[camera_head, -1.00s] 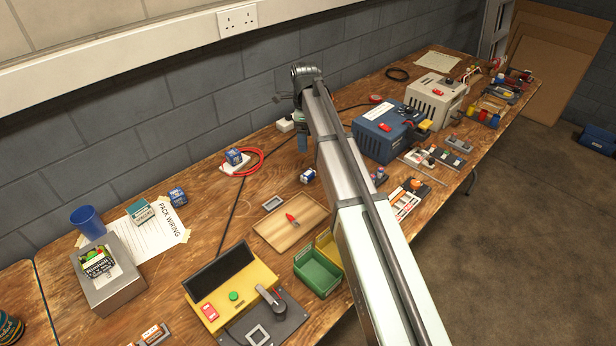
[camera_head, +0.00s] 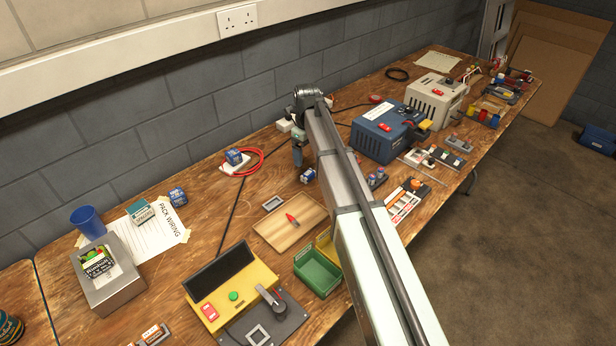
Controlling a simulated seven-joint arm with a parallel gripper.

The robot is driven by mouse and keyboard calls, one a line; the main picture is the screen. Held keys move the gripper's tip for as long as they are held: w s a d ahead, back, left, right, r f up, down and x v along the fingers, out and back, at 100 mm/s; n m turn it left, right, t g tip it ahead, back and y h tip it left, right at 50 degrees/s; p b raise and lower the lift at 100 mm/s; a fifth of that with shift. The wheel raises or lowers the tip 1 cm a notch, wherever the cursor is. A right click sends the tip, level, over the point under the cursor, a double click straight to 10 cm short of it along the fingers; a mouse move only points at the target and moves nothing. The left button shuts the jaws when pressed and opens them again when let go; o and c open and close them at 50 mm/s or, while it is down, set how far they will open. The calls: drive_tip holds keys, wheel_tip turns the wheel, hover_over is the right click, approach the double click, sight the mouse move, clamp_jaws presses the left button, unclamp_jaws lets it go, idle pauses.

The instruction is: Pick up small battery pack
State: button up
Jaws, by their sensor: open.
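Several small blue-and-white blocks that look like battery packs lie on the wooden bench. One block (camera_head: 308,175) is just below my gripper in the picture. Another block (camera_head: 235,157) is by the red cable, and a third block (camera_head: 177,195) is beside the paper sheet. I cannot tell for certain which one is the small battery pack. My gripper (camera_head: 298,163) points down above the bench, near the first block and apart from it as far as I can see. It is open and looks empty; its fingers are small and partly blurred. My arm hides part of the bench.
A wooden tray (camera_head: 273,235) with a red item, a green bin (camera_head: 318,272) and a yellow console (camera_head: 230,294) stand in front. A blue charger box (camera_head: 377,140) is right of my arm. A red cable (camera_head: 257,166) lies at the back left.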

sight(308, 173)
drive_tip(key=shift+d+f, duration=0.15)
drive_tip(key=shift+f, duration=3.9)
drive_tip(key=shift+c, duration=0.3)
drive_tip(key=c, duration=1.1)
drive_tip(key=shift+r, duration=0.15)
drive_tip(key=shift+c, duration=0.2)
